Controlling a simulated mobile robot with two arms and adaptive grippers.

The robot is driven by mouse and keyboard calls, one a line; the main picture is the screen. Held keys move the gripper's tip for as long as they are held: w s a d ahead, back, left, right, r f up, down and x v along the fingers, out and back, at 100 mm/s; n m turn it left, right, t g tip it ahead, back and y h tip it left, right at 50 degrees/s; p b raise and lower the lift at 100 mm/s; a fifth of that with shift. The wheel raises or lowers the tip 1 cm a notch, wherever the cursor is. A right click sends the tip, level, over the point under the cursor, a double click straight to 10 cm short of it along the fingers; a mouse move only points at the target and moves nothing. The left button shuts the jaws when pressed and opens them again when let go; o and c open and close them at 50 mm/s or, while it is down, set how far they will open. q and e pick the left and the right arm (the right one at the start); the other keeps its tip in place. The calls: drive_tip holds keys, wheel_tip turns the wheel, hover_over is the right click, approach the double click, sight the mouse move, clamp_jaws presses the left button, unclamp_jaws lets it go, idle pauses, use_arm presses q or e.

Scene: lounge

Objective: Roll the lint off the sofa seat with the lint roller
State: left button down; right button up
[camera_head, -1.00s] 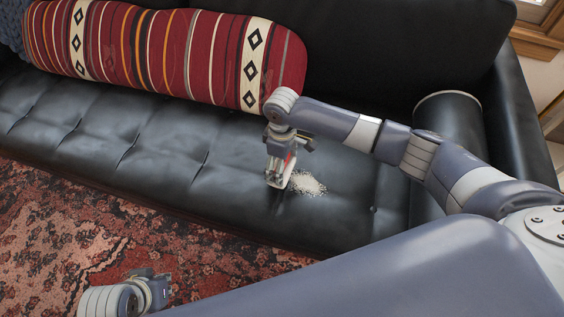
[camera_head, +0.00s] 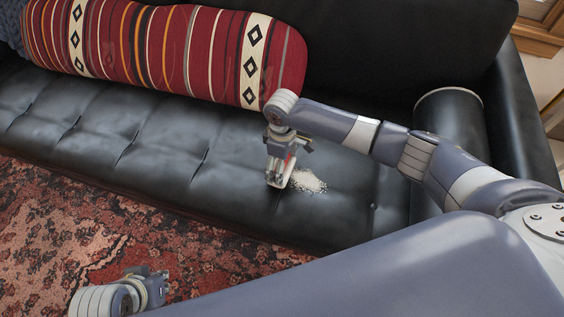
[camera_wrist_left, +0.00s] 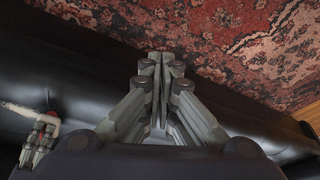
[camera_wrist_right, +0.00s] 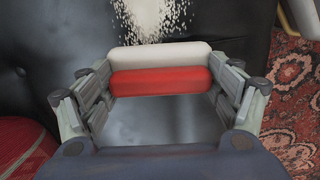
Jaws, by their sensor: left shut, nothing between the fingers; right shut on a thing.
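The lint roller (camera_wrist_right: 160,57) has a white roller and a red handle part (camera_wrist_right: 160,82). My right gripper (camera_head: 280,168) is shut on it, over the black sofa seat (camera_head: 160,158). A pile of pale lint (camera_head: 308,181) lies on the seat just right of the roller in the head view. In the right wrist view the lint (camera_wrist_right: 152,16) is just beyond the white roller; I cannot tell if they touch. My left gripper (camera_wrist_left: 160,60) is shut and empty, above the rug; in the head view it is at the bottom left (camera_head: 158,288).
A long red striped cushion (camera_head: 170,50) lies along the sofa back. A black cylindrical bolster (camera_head: 448,130) stands at the right armrest. A red patterned rug (camera_head: 60,225) covers the floor in front. The seat left of the roller is clear.

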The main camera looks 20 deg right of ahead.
use_arm(q)
drive_tip(key=shift+w, duration=0.1)
use_arm(e)
drive_tip(key=shift+d, duration=0.1)
drive_tip(key=shift+s+d+r+p, duration=0.1)
drive_tip(key=shift+s+d+p, duration=0.3)
drive_tip(key=shift+p, duration=0.35)
drive_tip(key=shift+s+d+p, duration=0.3)
drive_tip(key=shift+d+p, duration=0.3)
drive_tip(key=shift+p, duration=0.15)
drive_tip(key=shift+s+d+p, duration=0.3)
drive_tip(key=shift+d+p, duration=0.15)
drive_tip(key=shift+p, duration=0.05)
drive_tip(key=shift+s+d+p, duration=0.4)
drive_tip(key=shift+d+p, duration=0.2)
drive_tip(key=shift+p, duration=0.05)
drive_tip(key=shift+s+d+p, duration=0.35)
drive_tip(key=shift+d+p, duration=0.1)
use_arm(q)
drive_tip(key=s+f, duration=0.2)
drive_tip(key=f, duration=0.9)
drive_tip(key=s+f+g, duration=0.1)
drive_tip(key=f, duration=1)
drive_tip(key=shift+s+f+p, duration=0.3)
drive_tip(key=shift+s+p, duration=0.05)
drive_tip(key=shift+p, duration=0.05)
use_arm(e)
drive_tip(key=shift+s+d, duration=0.35)
drive_tip(key=shift+d, duration=0.15)
